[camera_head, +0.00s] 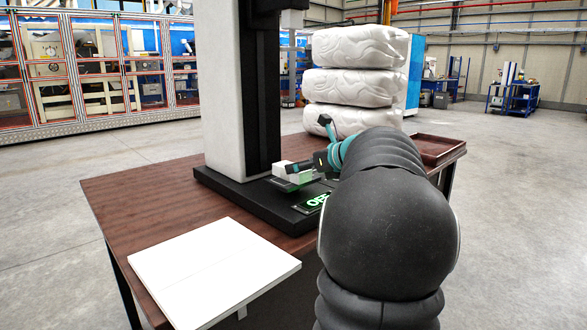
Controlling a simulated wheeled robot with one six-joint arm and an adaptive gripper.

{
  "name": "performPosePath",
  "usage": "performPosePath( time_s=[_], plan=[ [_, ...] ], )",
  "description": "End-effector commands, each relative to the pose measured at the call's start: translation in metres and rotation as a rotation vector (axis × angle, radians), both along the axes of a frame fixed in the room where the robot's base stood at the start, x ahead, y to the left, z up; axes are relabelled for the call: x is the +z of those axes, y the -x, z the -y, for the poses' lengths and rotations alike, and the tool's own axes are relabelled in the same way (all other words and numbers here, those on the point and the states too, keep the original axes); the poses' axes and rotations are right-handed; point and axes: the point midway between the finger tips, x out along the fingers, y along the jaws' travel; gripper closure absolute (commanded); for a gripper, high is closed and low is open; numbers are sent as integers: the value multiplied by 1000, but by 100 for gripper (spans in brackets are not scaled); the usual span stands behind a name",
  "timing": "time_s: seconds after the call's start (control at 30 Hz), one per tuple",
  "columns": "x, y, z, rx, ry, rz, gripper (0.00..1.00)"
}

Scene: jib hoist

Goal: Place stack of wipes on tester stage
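A small white block (280,168), which looks like the stack of wipes, is at the tester's black base (236,193), in front of its column. A pale green-tinted surface (298,182) shows just under it, perhaps the stage. My gripper (293,169) reaches in from the right, with a dark finger across the near side of the block. The far finger is hidden, so I cannot tell if the grip is closed. I also cannot tell whether the block touches the surface below. A green-lit display (315,201) on the base is partly hidden by my arm.
The tester's tall white column (222,85) rises behind the block. A white flat panel (212,270) lies at the table's near left. A brown tray (440,148) is at the back right. White stacked bags (360,88) stand behind the brown table (125,195). Its left part is clear.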

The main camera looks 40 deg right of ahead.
Motion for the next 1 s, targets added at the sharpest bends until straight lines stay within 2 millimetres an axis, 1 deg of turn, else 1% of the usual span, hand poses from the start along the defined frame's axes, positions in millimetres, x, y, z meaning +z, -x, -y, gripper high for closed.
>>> performPosePath(
  time_s=[0.03, 0.2, 0.3, 0.4, 0.57, 1.0],
  plan=[
    [5, 11, 2, -3, 1, 1, 21],
    [17, 39, 4, -2, 0, 1, 21],
    [22, 51, 5, -2, 1, 1, 21],
    [25, 59, 5, -1, -1, 0, 21],
    [26, 64, 5, 1, -1, 0, 21],
    [26, 63, 3, 4, 4, -2, 21]
  ],
)
